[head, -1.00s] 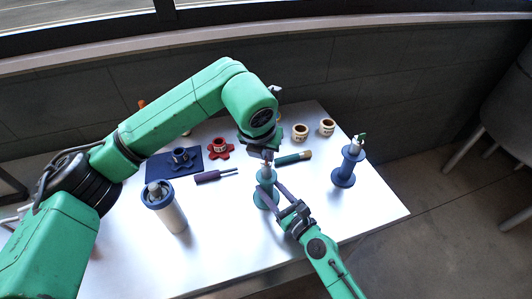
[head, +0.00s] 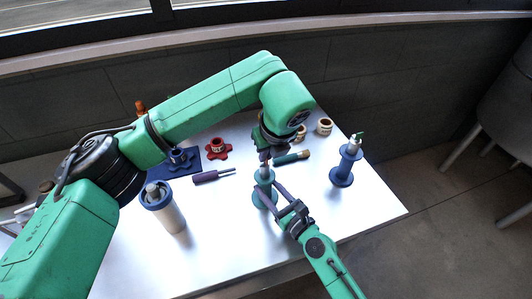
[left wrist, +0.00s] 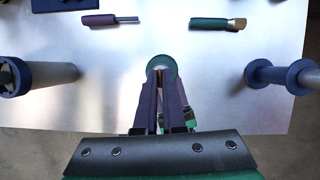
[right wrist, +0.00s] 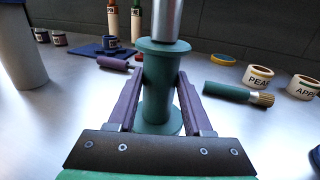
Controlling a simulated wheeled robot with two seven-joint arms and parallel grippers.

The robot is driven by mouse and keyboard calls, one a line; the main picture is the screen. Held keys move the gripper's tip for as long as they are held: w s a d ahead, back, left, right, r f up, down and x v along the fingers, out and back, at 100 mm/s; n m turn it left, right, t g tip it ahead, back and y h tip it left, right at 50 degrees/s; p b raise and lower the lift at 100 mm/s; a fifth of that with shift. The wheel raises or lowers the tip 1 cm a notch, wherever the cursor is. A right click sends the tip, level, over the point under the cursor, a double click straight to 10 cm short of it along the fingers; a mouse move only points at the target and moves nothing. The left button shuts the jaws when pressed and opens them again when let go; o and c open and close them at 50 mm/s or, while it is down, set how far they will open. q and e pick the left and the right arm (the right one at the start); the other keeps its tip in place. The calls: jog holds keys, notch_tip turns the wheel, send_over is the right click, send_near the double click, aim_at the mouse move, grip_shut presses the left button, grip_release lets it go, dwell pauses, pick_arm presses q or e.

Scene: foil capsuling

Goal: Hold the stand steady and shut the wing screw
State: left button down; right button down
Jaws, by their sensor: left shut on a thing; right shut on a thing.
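The stand (head: 261,195) is a teal spool with wide flanges and a silver post (right wrist: 168,18) on top. It stands upright near the table's middle. My right gripper (head: 268,190) comes in from the front and is shut around the spool's narrow body, one purple finger on each side in the right wrist view (right wrist: 158,88). My left gripper (head: 264,160) is directly above the stand, pointing down, and is shut at the top of the post. In the left wrist view its fingers (left wrist: 160,75) nearly meet over the teal flange (left wrist: 163,61). The wing screw is hidden between them.
A blue spool stand (head: 343,172) is at the right, and a white cylinder with a blue top (head: 170,212) at the left. Behind lie a purple-handled tool (head: 206,177), a teal brush (head: 290,157), a red knob (head: 217,150) and a cream ring (head: 324,126). The front table is clear.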

jog(key=shift+f, duration=0.1)
dwell(0.4)
pick_arm(q)
jog(key=c, duration=1)
grip_release()
jog(key=shift+r, duration=0.1)
jog(key=v, duration=1.2)
pick_arm(e)
jog(key=shift+c, duration=1.2)
grip_release()
